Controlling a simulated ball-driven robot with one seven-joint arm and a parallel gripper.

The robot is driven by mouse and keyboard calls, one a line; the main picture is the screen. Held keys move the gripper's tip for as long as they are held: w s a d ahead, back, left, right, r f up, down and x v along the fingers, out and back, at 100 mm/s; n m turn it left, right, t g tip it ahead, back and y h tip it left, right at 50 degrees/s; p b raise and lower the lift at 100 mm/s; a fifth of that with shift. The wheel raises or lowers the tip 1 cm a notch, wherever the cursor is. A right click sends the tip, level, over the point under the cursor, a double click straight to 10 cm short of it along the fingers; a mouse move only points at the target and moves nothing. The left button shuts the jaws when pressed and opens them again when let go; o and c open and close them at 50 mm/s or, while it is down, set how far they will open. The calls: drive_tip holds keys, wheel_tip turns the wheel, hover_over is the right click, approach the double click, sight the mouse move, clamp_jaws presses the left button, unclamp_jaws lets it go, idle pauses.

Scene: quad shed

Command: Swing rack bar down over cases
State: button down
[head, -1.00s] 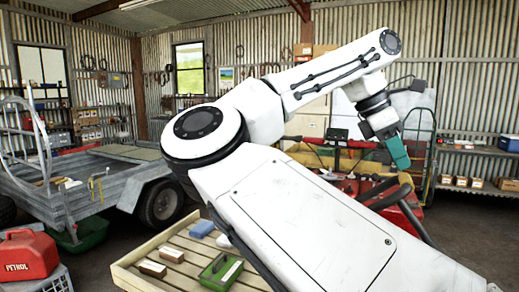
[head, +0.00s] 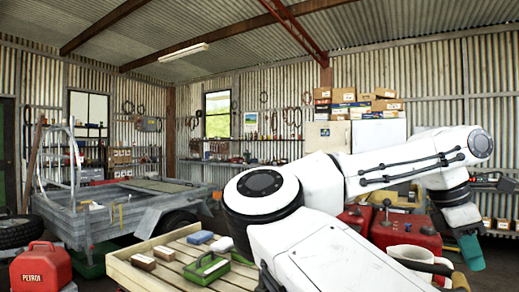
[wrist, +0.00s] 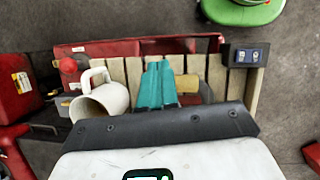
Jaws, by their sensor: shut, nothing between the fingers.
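My gripper (head: 471,252) has teal fingers and hangs at the right of the head view, pointing down. In the wrist view its fingers (wrist: 155,84) are together and empty, above a slatted wooden bed with a red edge (wrist: 95,50). A tan cylinder (wrist: 187,84) shows right beside the fingers in the wrist view. I cannot pick out the cases for certain.
Red machinery (head: 405,232) is behind my arm. A slatted table (head: 150,280) carries a green caddy (head: 205,268) and small blocks. A trailer (head: 110,215) and a petrol can (head: 40,268) are at left.

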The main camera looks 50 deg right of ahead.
drive_tip(key=shift+t, duration=0.6)
drive_tip(key=shift+a+b+x, duration=0.2)
drive_tip(key=shift+b+x, duration=0.9)
drive_tip(key=shift+x, duration=1.1)
drive_tip(key=shift+s, duration=0.2)
drive_tip(key=s+r+p, duration=0.3)
drive_tip(key=s+r, duration=0.5)
drive_tip(key=r, duration=0.2)
drive_tip(key=shift+s+a, duration=0.25)
drive_tip(key=shift+a, duration=0.15)
